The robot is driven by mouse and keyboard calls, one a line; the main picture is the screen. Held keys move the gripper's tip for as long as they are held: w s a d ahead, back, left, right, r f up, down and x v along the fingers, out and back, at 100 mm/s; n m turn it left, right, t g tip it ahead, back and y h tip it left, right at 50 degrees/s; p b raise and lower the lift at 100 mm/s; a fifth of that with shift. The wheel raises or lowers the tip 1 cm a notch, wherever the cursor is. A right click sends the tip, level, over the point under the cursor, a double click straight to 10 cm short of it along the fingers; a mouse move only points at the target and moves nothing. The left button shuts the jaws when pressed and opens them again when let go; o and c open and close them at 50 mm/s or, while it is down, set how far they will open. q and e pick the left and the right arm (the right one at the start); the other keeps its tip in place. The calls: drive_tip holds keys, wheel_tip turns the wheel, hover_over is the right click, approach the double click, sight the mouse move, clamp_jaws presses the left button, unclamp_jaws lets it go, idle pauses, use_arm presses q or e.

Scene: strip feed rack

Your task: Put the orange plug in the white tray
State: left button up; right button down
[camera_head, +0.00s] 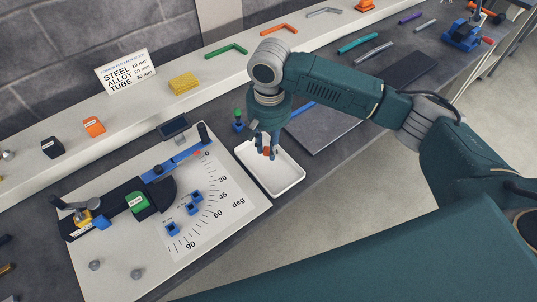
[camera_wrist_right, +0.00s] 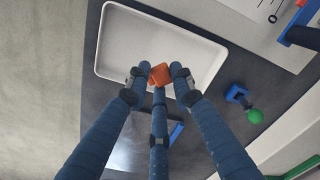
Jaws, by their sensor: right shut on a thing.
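My right gripper (camera_head: 266,152) is shut on the small orange plug (camera_wrist_right: 159,75), and its fingers partly hide the plug. The plug also shows as a small orange patch between the fingers in the head view (camera_head: 267,150). The white tray (camera_head: 290,184) is an empty-looking shallow rectangle on the bench. The gripper and plug are over the tray, toward its far end in the head view. In the right wrist view the white tray (camera_wrist_right: 150,38) lies behind the fingertips. How high the plug is above the tray floor is hard to tell. My left gripper is not in view.
A white angle-scale board (camera_head: 225,200) with a blue-and-black bender stands left of the tray. A small blue clamp with a green knob (camera_head: 238,120) is behind it. A dark plate (camera_head: 325,125) lies to the right. A pale shelf with small parts runs behind.

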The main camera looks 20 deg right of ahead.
sight(269, 164)
drive_tip(key=shift+f, duration=0.7)
wheel_tip(269, 164, down, 4)
drive_tip(key=shift+f+p, duration=0.1)
drive_tip(key=shift+p, duration=0.25)
drive_tip(key=c, duration=1.5)
unclamp_jaws()
wheel_tip(269, 164, up, 12)
drive_tip(key=shift+r+b, duration=0.15)
drive_tip(key=shift+b, duration=0.95)
